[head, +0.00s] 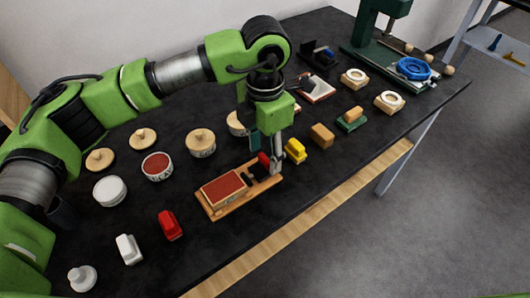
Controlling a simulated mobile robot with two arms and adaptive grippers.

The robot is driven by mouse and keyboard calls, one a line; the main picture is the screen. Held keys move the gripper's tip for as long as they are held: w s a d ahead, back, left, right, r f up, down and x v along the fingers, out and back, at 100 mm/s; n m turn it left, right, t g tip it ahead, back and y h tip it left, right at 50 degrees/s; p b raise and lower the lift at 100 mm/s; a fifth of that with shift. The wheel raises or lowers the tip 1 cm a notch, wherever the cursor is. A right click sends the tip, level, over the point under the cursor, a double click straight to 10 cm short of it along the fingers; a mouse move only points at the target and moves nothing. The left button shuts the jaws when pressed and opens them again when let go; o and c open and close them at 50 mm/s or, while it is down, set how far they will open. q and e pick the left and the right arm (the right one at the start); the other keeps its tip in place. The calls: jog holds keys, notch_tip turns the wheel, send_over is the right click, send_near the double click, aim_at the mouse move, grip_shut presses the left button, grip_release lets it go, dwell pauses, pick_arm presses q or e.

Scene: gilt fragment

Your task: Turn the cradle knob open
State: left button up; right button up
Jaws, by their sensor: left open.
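A wooden cradle (211,213) lies on the black table near the middle of the head view. It bears a block with a red top (222,188) at its left part. A black part (250,174) and a small red piece (264,159), possibly the knob, sit at its right end. My left gripper (277,167) points down at that right end, close beside the red piece. It is open; whether it touches the red piece I cannot tell. The gripper and wrist partly hide this end. My right gripper is not in view.
Round tins and wooden lids, such as one red-filled tin (157,166), stand behind and left. A red block (170,225) and white block (129,249) lie at front left. A yellow block (295,151) is close right of my gripper. A green press (378,40) stands far right.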

aim_at(265, 158)
pick_arm(q)
notch_tip(265, 158, up, 11)
dwell(0.3)
dwell(0.4)
